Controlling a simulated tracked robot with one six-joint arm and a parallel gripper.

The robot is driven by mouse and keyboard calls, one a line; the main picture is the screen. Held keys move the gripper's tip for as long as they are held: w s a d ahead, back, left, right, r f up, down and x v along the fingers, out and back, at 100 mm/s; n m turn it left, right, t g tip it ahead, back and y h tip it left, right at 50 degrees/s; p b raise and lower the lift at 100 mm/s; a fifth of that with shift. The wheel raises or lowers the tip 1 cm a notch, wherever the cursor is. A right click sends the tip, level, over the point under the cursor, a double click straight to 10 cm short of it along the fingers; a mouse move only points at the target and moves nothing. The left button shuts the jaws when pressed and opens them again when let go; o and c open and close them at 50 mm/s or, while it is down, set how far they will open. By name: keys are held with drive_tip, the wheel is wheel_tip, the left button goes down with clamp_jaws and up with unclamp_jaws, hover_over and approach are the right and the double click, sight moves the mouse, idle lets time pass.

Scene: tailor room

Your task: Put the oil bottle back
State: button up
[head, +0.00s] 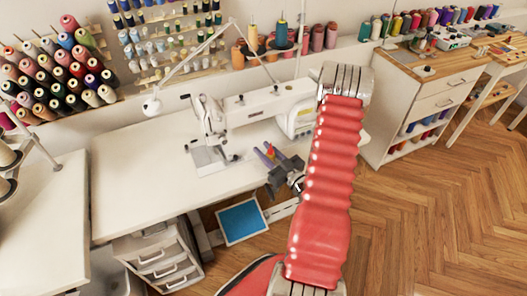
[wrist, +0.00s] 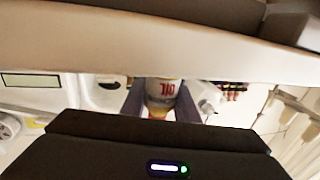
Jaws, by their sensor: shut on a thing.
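The oil bottle (wrist: 161,90) shows in the wrist view between the two fingers of my gripper (wrist: 160,105). It is white with red lettering that appears upside down and a yellow part below the label. The fingers are shut on its sides. In the head view my gripper (head: 268,153) is over the front edge of the white sewing table (head: 130,190), right of the sewing machine's needle head. Only a small reddish bit shows between the fingers there, so most of the bottle is hidden.
The white sewing machine (head: 207,125) stands just behind my gripper. A lamp (head: 152,104) and thread racks (head: 60,65) are further back. A drawer unit (head: 158,258) and a blue-topped pedal (head: 242,221) are below the table. The table's left part is clear.

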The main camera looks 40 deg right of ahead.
drive_tip(key=o, duration=1.1)
drive_tip(key=shift+s+a, duration=0.2)
drive_tip(key=shift+s, duration=2.8)
drive_tip(key=shift+s+a, duration=0.15)
drive_tip(key=shift+s, duration=2.85)
drive_tip(key=shift+s, duration=0.1)
